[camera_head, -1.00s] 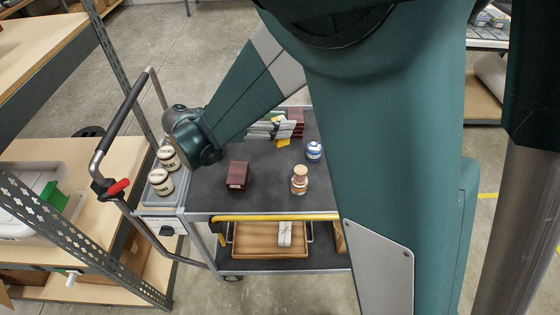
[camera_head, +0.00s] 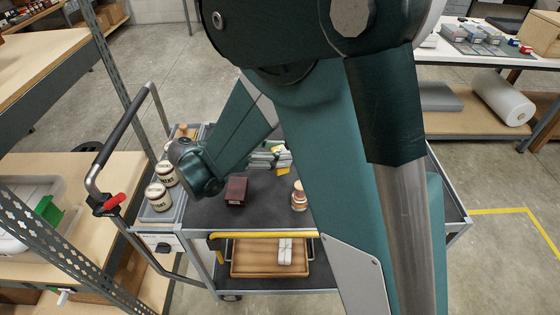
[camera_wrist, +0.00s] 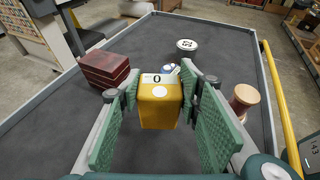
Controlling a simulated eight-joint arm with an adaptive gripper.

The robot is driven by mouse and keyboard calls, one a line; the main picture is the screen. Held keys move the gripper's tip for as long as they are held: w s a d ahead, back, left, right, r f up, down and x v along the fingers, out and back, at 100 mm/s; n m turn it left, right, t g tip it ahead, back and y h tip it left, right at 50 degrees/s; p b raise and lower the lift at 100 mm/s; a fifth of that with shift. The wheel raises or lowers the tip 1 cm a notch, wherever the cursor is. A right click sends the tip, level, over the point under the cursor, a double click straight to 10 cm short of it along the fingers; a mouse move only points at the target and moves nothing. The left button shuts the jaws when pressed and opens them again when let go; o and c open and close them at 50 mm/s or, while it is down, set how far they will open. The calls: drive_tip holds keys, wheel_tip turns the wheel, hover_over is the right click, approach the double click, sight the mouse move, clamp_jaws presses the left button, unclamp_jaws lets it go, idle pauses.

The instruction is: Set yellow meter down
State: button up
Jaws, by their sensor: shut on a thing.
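The yellow meter (camera_wrist: 160,106) is a small yellow block with a pale top marked "0". In the wrist view it sits between the two green-padded fingers of my gripper (camera_wrist: 158,112), which is shut on it. It looks upright, close over the dark cart top (camera_wrist: 60,125); I cannot tell whether it touches. In the head view, part of the yellow meter (camera_head: 284,171) shows beside my gripper (camera_head: 270,157), over the cart top; my arm hides much around it.
A dark red box (camera_wrist: 108,68) stands left of the meter and a wooden-topped jar (camera_wrist: 245,98) right. Two cream crocks (camera_head: 159,197) stand at the cart's left end. Bare cart top lies between.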

drive_tip(key=shift+f+b, duration=0.65)
drive_tip(key=shift+f, duration=1.25)
drive_tip(key=o, duration=1)
drive_tip(key=shift+f, duration=0.1)
drive_tip(key=shift+c, duration=0.2)
drive_tip(key=shift+a+r, duration=0.1)
drive_tip(key=shift+r, duration=0.1)
drive_tip(key=shift+s+a+r+p, duration=0.25)
drive_tip(key=shift+s+a+p, duration=0.05)
drive_tip(key=shift+a, duration=0.3)
drive_tip(key=p+v, duration=0.4)
drive_tip(key=v, duration=0.6)
